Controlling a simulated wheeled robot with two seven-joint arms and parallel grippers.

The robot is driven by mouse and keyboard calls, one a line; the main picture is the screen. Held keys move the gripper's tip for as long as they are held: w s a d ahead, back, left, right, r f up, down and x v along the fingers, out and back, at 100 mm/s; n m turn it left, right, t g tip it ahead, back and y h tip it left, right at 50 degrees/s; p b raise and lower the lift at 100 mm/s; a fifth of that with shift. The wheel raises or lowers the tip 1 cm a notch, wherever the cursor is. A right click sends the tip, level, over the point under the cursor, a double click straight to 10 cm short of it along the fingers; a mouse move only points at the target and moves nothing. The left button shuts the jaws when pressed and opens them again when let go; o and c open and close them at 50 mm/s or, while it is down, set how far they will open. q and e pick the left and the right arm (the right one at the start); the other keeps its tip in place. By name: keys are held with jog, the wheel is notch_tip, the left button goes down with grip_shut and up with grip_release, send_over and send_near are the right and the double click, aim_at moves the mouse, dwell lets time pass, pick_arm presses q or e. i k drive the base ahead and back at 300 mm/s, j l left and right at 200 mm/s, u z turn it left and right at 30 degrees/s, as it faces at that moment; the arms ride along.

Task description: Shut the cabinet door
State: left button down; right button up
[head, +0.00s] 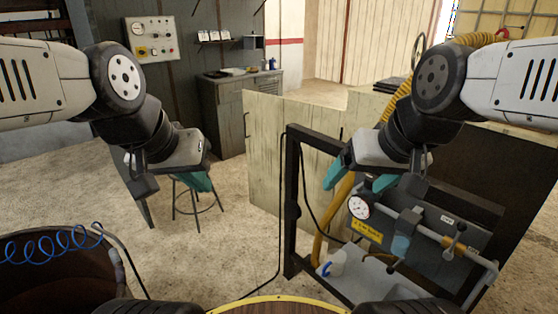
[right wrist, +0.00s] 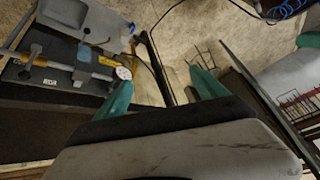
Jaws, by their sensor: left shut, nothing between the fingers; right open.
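A black upright frame (head: 293,200) stands right of centre, with a gauge (head: 359,207), pipes and a yellow label inside or behind it. A pale plank panel (head: 280,150) stands upright behind the frame; I cannot tell whether it is the cabinet door. A dark cabinet (head: 230,115) stands at the back wall, its doors looking shut. My right gripper (head: 358,180) is open and empty in front of the gauge; its teal fingers also show in the right wrist view (right wrist: 160,92). My left gripper (head: 196,182) is shut and empty, left of the pale panel, touching nothing visible.
A stool (head: 197,207) stands beyond my left gripper. A round dark tub (head: 50,275) with a blue coiled hose is at the lower left.

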aim_at(266, 117)
jog(key=i+j+z, duration=0.15)
jog(key=i, duration=0.2)
jog(key=i+j+z, duration=0.3)
jog(key=i+j, duration=0.75)
jog(key=i+j+z, duration=0.15)
jog(key=i, duration=0.6)
